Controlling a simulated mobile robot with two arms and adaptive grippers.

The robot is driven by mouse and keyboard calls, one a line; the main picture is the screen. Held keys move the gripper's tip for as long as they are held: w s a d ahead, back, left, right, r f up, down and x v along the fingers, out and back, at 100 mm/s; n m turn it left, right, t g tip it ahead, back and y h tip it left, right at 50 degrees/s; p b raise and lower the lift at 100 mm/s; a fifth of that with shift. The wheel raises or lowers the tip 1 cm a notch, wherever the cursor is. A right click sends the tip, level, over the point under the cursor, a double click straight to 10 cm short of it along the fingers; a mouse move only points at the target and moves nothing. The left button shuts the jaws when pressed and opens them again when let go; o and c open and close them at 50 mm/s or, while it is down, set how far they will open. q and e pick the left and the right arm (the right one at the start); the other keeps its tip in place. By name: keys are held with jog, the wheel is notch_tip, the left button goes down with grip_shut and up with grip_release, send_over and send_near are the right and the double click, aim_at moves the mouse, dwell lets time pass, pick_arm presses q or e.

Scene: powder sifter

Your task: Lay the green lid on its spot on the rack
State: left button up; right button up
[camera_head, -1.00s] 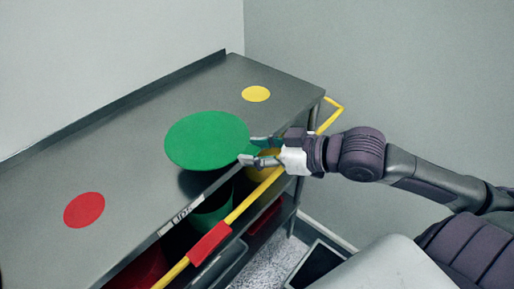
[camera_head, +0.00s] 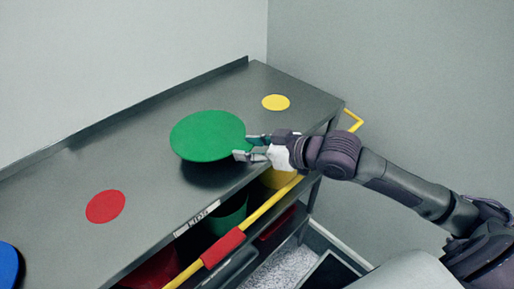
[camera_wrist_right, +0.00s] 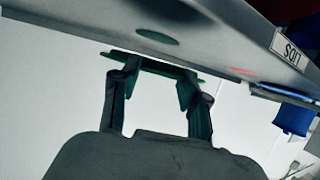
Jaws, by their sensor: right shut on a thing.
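The green lid (camera_head: 208,135) is a flat round disc held roughly level above the grey rack top (camera_head: 150,150), with a dark shadow under it. My right gripper (camera_head: 250,148) is shut on the lid's right edge. In the right wrist view the lid is a thin green strip (camera_wrist_right: 150,65) between the fingers. A dark green oval (camera_wrist_right: 157,37) shows there on the grey surface, apart from the lid. In the head view the lid hides the rack area beneath it. My left gripper is not in view.
A yellow spot (camera_head: 276,102) and a red spot (camera_head: 105,206) mark the rack top. A blue disc (camera_head: 8,268) is cut off at the left. A yellow bar (camera_head: 270,203) with a red sleeve (camera_head: 222,247) runs along the front. Bins stand below, including a green one (camera_head: 228,216).

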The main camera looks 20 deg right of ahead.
jog(key=shift+w+a+f, duration=0.1)
jog(key=shift+w+a, duration=0.1)
jog(key=shift+w, duration=0.35)
jog(key=shift+w+a, duration=0.2)
jog(key=shift+w, duration=0.3)
jog(key=shift+w+f, duration=0.15)
jog(key=shift+f, duration=0.15)
jog(key=shift+f+b, duration=0.5)
jog(key=shift+f, duration=1.15)
jog(key=o, duration=1.2)
